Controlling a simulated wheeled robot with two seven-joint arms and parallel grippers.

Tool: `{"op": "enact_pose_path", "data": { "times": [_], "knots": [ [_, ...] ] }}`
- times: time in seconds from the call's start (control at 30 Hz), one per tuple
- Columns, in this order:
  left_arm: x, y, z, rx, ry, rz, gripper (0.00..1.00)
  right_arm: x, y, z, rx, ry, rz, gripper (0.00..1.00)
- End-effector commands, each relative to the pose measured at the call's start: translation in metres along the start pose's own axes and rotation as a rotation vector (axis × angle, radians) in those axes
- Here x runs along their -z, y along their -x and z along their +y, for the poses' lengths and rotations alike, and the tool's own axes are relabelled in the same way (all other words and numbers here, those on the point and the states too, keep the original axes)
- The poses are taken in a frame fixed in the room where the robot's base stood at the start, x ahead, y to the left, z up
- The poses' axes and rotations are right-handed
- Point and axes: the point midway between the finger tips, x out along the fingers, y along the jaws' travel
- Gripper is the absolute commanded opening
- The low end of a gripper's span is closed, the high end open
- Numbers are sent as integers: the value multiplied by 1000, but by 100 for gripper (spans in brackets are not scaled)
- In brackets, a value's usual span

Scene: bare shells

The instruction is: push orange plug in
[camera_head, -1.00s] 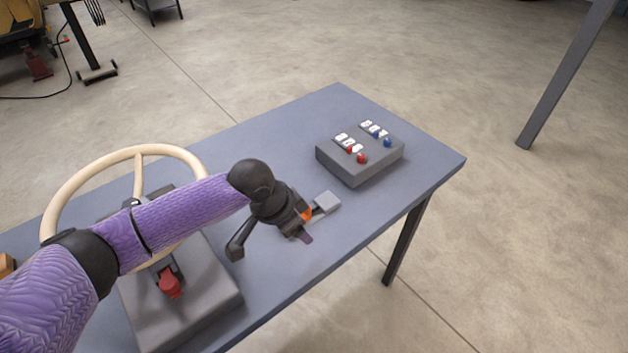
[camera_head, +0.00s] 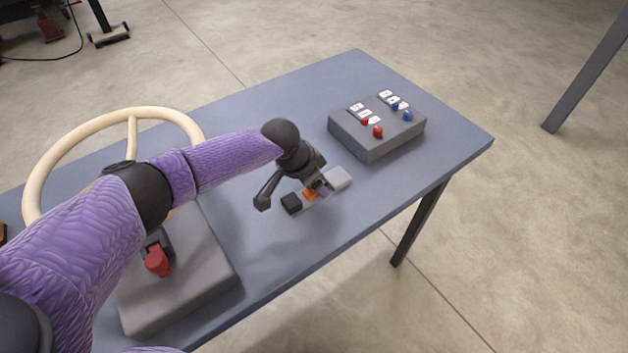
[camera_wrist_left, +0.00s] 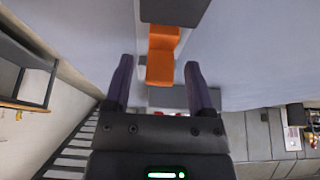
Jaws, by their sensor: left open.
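The orange plug (camera_head: 309,195) lies low on the table between a black block (camera_head: 291,203) and a light grey block (camera_head: 338,178). In the left wrist view the plug (camera_wrist_left: 161,62) is in line with the gap between the fingers, with a dark block (camera_wrist_left: 174,10) beyond it. My left gripper (camera_head: 321,189) is open over the plug and partly hides it. In the wrist view its fingers (camera_wrist_left: 158,70) stand either side of the plug with gaps. I cannot tell whether it touches the plug or how far the plug is seated. My right gripper is out of view.
A grey box with red and blue knobs and white switches (camera_head: 370,142) stands behind to the right. A cream steering wheel (camera_head: 95,115) and a grey base with a red lever (camera_head: 180,285) are at left. The table (camera_head: 330,245) is bare in front of the plug.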

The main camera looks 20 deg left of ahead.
Motion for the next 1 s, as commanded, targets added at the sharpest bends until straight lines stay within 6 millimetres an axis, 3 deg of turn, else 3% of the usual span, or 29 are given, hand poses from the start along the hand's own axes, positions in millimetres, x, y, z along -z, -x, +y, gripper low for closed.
{"op": "enact_pose_path", "data": {
  "times": [0.07, 0.4, 1.0],
  "knots": [
    [0, 0, 0, 0, 0, 0, 68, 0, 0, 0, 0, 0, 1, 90],
    [0, 0, 0, 0, 0, 0, 0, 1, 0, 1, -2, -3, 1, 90],
    [0, 0, 0, 0, 1, 0, 0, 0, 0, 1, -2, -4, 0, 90]
  ]
}}
